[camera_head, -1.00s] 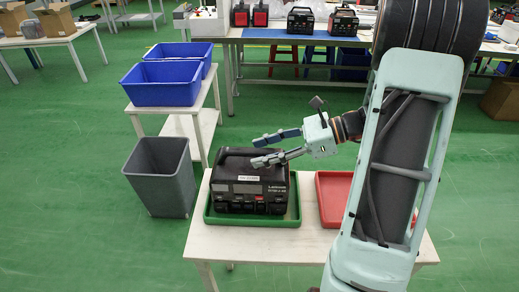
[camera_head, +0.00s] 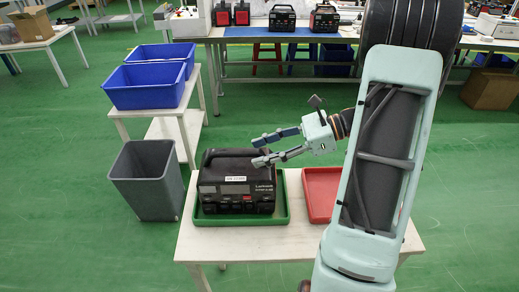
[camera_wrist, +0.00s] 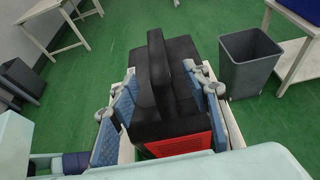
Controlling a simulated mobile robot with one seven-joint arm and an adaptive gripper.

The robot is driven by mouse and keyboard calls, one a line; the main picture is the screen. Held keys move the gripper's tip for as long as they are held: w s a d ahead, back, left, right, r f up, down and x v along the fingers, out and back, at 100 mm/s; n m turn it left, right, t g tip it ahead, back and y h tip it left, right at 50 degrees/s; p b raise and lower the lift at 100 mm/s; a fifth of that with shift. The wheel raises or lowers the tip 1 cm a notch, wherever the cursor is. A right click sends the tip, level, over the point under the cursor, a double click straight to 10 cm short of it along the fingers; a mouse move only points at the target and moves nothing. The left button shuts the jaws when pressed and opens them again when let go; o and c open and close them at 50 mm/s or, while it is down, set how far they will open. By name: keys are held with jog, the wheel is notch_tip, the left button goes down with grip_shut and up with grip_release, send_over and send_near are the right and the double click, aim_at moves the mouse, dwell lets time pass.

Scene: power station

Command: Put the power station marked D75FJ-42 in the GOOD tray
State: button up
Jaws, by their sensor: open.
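A black power station (camera_head: 222,190) with a top handle stands upright in the green tray (camera_head: 240,220) on the white table. A white label and other markings show on its front, too small to read surely. My gripper (camera_head: 258,150) is open and empty, at the upper right of the power station, its fingers pointing left over its top. In the wrist view the power station (camera_wrist: 180,95) shows between the two spread fingers, with a red part at its lower end. Contact cannot be told. I cannot read the word GOOD on either tray.
A red tray (camera_head: 318,195) lies right of the green one, partly behind my arm. A grey bin (camera_head: 148,180) stands left of the table. Blue crates (camera_head: 148,86) sit on a side stand. More power stations (camera_head: 282,18) stand on the back bench.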

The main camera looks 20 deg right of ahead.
jog(key=shift+s+d, duration=0.2)
jog(key=shift+d, duration=0.4)
jog(key=shift+s+d, duration=0.2)
jog(key=shift+d, duration=0.4)
jog(key=o, duration=0.6)
jog(key=shift+f, duration=0.25)
jog(key=v, duration=1.2)
jog(key=shift+r, duration=0.4)
